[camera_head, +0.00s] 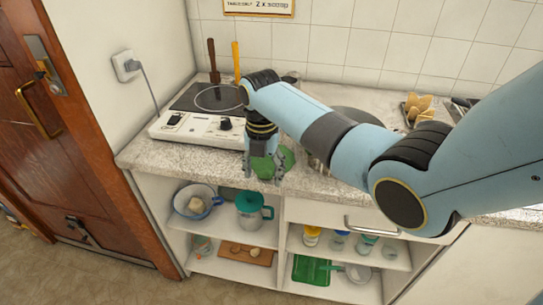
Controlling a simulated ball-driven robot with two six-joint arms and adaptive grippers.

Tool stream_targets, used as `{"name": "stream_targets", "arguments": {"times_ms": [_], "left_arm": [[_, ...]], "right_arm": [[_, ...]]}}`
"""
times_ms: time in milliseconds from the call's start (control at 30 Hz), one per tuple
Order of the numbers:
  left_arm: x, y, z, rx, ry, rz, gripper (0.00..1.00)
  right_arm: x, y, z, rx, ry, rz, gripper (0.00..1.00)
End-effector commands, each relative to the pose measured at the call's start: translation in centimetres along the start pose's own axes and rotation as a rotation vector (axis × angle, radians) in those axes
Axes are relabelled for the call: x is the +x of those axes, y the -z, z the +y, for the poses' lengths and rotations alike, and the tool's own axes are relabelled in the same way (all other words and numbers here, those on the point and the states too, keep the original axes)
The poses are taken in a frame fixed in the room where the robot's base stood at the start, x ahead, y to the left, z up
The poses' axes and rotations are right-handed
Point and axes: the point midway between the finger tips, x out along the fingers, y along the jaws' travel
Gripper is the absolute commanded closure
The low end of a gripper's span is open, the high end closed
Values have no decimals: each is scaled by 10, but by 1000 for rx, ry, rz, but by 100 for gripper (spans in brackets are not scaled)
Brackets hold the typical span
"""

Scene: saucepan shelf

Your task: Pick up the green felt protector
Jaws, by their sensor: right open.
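The green felt protector (287,156) lies on the speckled countertop, just right of the white hotplate. My right gripper (264,180) points down in front of it, with its two fingers spread apart and part of the green felt showing between and behind them. The gripper and wrist hide some of the felt. I cannot tell whether the fingers touch it. My left gripper is not in view.
The hotplate (195,128) stands left of the gripper. My right arm hides part of a round metal pan behind it. A wooden door (60,130) is at left.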

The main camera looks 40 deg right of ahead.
Motion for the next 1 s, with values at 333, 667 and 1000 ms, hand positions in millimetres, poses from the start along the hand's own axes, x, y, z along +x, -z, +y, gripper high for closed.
{"name": "stream_targets", "arguments": {"times_ms": [333,667,1000], "left_arm": [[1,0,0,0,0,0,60],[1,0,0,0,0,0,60],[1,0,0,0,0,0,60]], "right_arm": [[17,1,1,0,-1,-1,40],[17,0,0,0,-1,-1,78],[16,0,0,0,-1,-1,100]]}}
